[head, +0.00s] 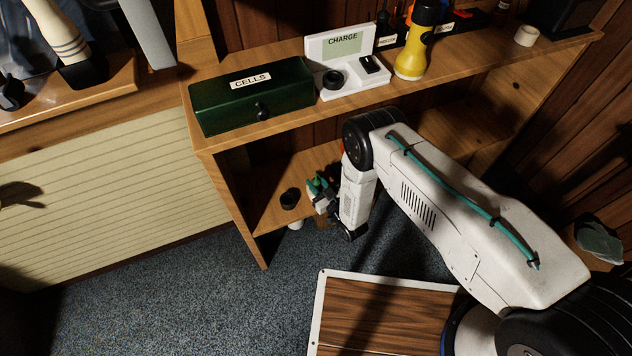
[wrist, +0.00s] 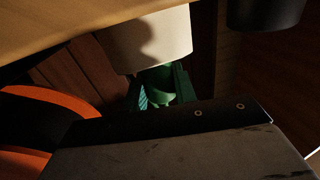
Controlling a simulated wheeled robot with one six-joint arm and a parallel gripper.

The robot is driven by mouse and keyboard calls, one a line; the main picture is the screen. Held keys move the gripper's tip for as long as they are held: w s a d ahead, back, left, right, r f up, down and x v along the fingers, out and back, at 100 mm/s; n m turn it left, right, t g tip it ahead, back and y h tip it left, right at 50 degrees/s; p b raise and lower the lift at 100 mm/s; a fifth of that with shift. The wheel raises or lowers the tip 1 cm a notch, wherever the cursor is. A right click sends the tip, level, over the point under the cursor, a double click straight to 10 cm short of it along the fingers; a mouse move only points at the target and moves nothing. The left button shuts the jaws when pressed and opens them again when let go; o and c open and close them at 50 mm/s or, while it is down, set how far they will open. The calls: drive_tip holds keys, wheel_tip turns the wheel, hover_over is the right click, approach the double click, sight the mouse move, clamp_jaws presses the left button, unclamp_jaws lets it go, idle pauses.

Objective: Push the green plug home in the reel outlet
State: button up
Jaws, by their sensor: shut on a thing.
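My gripper (head: 318,188) is low in front of the shelf unit's lower bay, at the end of my white arm. In the wrist view its green fingers (wrist: 158,92) are shut on the green plug (wrist: 158,80), which shows only in part between them. The plug's far end is hidden. A curved orange rim (wrist: 45,100) with a dark middle, perhaps the reel, is at the left in the wrist view. I cannot make out the reel outlet, nor tell whether the plug touches it.
In the wrist view a white cylinder (wrist: 150,38) stands just beyond the fingers and a black one (wrist: 265,10) at upper right. The shelf (head: 285,130) above holds a green CELLS box (head: 250,95), a charger (head: 350,85) and a yellow torch (head: 412,62). A black round item (head: 290,198) is left of my gripper.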

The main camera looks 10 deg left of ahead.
drive_tip(key=shift+f, duration=0.55)
drive_tip(key=o, duration=1.1)
drive_tip(key=v, duration=0.7)
drive_tip(key=shift+s+d, duration=0.25)
drive_tip(key=shift+s, duration=0.05)
